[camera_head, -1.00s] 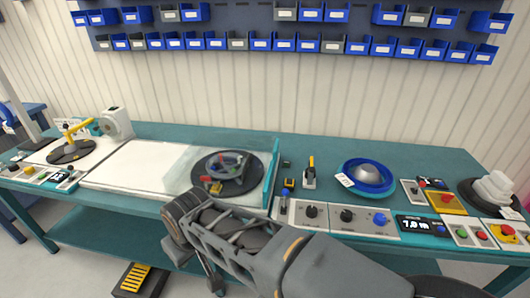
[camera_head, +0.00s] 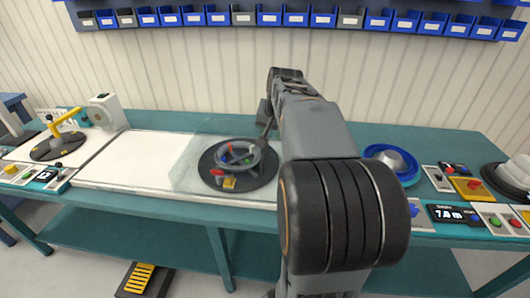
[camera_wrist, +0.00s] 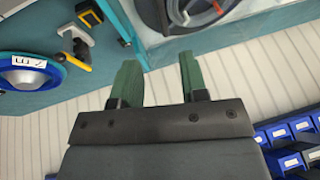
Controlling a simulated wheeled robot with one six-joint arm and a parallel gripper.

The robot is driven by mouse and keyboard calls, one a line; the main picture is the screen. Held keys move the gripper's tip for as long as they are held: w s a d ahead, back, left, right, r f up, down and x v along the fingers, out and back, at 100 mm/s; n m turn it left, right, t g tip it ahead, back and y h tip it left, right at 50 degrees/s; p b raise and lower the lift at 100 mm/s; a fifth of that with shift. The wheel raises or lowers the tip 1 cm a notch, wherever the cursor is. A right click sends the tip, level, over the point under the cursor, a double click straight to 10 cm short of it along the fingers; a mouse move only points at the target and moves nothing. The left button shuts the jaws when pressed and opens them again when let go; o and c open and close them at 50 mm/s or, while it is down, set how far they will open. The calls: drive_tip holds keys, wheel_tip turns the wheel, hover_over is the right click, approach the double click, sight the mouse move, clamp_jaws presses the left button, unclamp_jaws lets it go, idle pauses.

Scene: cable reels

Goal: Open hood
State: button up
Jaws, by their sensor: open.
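The clear hood (camera_head: 187,158) appears down over a dark round reel plate (camera_head: 208,181) with a grey ring and small red and yellow parts. Its right side is partly hidden behind my arm in the head view. My gripper (camera_wrist: 157,80) is open and empty, its two green fingers spread apart in the wrist view. The teal edge of the hood station (camera_wrist: 134,30) runs just beyond the fingers, with the reel plate (camera_wrist: 150,12) at the top. In the head view my gripper is at the rear right of the hood; its fingertips are hard to make out, and I cannot tell any contact.
A blue bowl-shaped reel (camera_head: 408,168) and a control panel (camera_head: 450,214) are right of my arm. A yellow-armed reel stand (camera_head: 62,122) is at the far left. The white board (camera_head: 130,165) between is clear. Blue bins (camera_head: 270,18) hang on the wall behind.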

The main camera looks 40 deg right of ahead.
sight(265, 152)
drive_tip(key=x, duration=1.1)
drive_tip(key=shift+w+a+f, duration=0.1)
drive_tip(key=shift+w+f, duration=0.05)
drive_tip(key=shift+f, duration=0.25)
drive_tip(key=shift+c, duration=0.2)
clamp_jaws()
